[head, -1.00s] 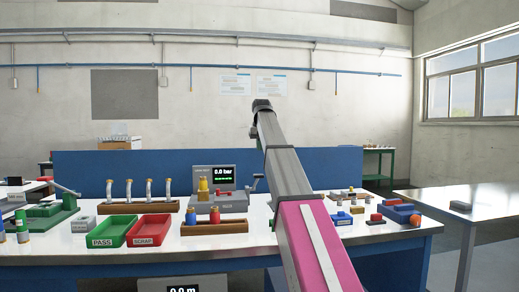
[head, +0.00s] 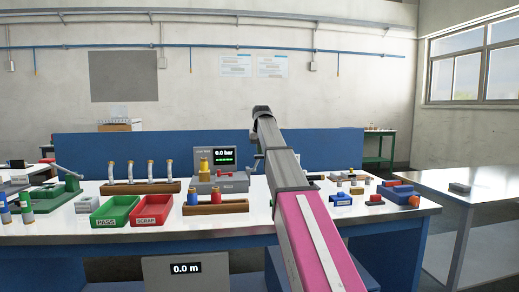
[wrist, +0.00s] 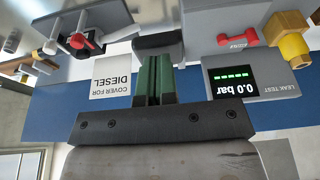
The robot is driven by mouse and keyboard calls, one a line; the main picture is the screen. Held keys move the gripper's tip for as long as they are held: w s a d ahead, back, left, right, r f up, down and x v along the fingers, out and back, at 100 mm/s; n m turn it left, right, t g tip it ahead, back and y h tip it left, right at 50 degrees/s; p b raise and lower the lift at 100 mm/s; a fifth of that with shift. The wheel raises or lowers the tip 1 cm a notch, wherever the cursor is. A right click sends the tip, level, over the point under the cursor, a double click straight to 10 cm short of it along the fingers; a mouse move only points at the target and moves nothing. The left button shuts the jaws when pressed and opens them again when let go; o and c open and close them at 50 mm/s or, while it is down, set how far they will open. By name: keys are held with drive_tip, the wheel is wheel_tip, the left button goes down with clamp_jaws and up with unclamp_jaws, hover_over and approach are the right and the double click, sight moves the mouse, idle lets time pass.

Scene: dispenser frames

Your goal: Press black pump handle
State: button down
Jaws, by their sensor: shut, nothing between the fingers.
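A black grip, which looks like the pump handle (wrist: 158,44), lies just beyond my fingertips in the wrist view. Whether they touch it I cannot tell. My gripper (wrist: 154,60) has its two green fingers shut together, with nothing between them. The leak test unit (wrist: 250,80) is on the right of the wrist view, upside down, and its screen reads 0.0 bar. In the head view the leak test unit (head: 217,157) stands at the back of the bench. My arm hides most of the handle and my gripper there.
A "cover for diesel" sign (wrist: 110,83) is left of my fingers. A red fitting (wrist: 238,36) and a yellow fitting (wrist: 294,48) are to the right. The green tray (head: 115,211) and red tray (head: 151,210) sit left on the bench, before a blue panel (head: 100,150).

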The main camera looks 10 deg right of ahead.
drive_tip(key=shift+s+f, duration=0.1)
drive_tip(key=s+f+t, duration=0.3)
drive_tip(key=s+f, duration=0.1)
drive_tip(key=f, duration=0.7)
drive_tip(key=shift+s+f+t, duration=0.35)
drive_tip(key=shift+s+t, duration=0.05)
drive_tip(key=shift+f, duration=0.1)
drive_tip(key=v, duration=1.4)
drive_tip(key=shift+r, duration=0.4)
